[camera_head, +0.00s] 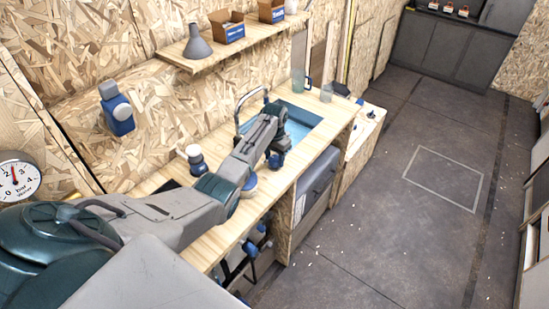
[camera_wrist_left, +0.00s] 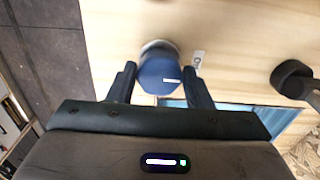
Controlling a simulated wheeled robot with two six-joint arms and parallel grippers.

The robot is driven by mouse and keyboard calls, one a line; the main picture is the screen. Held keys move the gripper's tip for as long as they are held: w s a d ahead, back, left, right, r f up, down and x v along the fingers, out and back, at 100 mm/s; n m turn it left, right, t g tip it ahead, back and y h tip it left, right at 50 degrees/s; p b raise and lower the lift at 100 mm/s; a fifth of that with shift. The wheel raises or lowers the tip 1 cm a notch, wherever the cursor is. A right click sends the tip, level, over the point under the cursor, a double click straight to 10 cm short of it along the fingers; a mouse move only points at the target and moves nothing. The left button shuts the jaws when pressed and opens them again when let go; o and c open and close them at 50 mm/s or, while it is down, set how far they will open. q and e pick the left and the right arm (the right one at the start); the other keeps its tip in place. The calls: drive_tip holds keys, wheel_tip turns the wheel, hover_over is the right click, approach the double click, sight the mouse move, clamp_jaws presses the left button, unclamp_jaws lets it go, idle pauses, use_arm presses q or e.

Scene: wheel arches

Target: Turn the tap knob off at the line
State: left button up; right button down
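The tap knob (camera_wrist_left: 160,75) is a round blue cap on a pale base on the wooden counter. A short white mark shows on its edge. A small pale label (camera_wrist_left: 197,60) lies beside it on the counter. My left gripper (camera_wrist_left: 160,80) has its two dark fingers apart, one on each side of the knob. I cannot tell whether they touch it. In the head view my left gripper (camera_head: 275,156) reaches down over the counter by the sink's front edge, and its wrist hides the knob. My right gripper is in neither view.
The blue sink basin (camera_head: 299,122) and curved tap spout (camera_head: 240,108) are close to my left arm. A white-and-blue bottle (camera_head: 196,158) and a jug (camera_head: 299,82) stand on the counter. A dial gauge (camera_head: 17,177) is at the left wall. The floor (camera_head: 400,220) is open at the right.

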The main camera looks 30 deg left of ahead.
sight(275, 158)
use_arm(q)
drive_tip(key=o, duration=0.3)
drive_tip(key=shift+r, duration=0.15)
wheel_tip(275, 158, up, 11)
drive_tip(key=b, duration=0.3)
drive_tip(key=shift+b, duration=0.35)
drive_tip(key=shift+f, duration=0.2)
